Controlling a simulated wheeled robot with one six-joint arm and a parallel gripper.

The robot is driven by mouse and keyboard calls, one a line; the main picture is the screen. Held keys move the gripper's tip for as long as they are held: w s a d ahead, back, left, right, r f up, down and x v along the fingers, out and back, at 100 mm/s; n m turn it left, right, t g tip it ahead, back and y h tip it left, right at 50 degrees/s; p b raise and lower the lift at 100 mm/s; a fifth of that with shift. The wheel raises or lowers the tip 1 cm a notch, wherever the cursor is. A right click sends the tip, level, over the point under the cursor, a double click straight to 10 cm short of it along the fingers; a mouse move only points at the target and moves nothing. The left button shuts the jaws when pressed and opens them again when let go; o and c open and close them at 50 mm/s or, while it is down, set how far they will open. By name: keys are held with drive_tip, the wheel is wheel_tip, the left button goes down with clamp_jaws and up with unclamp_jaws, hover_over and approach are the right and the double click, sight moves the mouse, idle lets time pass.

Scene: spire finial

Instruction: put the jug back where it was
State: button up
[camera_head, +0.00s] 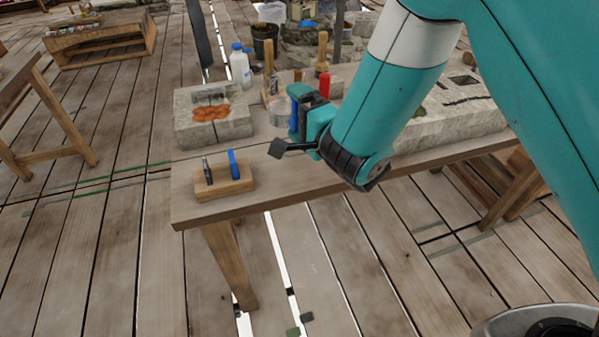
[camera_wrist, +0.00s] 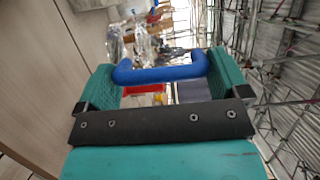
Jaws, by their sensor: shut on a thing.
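My gripper (camera_head: 303,120) is above the near bench, its jaws shut on a blue handle-like bar (camera_head: 293,116). In the wrist view this bar (camera_wrist: 160,73) is bent at its ends and spans between the two teal fingers (camera_wrist: 160,85). I cannot tell what it belongs to; any body attached to it is hidden or out of view. A white jug-like bottle (camera_head: 240,68) with a blue cap stands upright on the bench, behind the grey stone block and apart from my gripper.
The bench (camera_head: 275,190) has free room at its front edge. A wooden holder (camera_head: 226,187) with a dark tool and a blue piece stands at its left corner. A stone block (camera_head: 212,130) with an orange patch, a red bottle (camera_head: 324,84) and wooden-handled tools stand behind.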

wheel_tip(320, 180, down, 12)
drive_tip(key=b, duration=1)
drive_tip(key=shift+f+b, duration=0.25)
drive_tip(key=shift+b, duration=0.15)
drive_tip(key=shift+r, duration=0.2)
drive_tip(key=shift+d+f, duration=0.1)
drive_tip(key=shift+f, duration=0.1)
drive_tip(key=o, duration=0.9)
drive_tip(key=shift+r, duration=0.2)
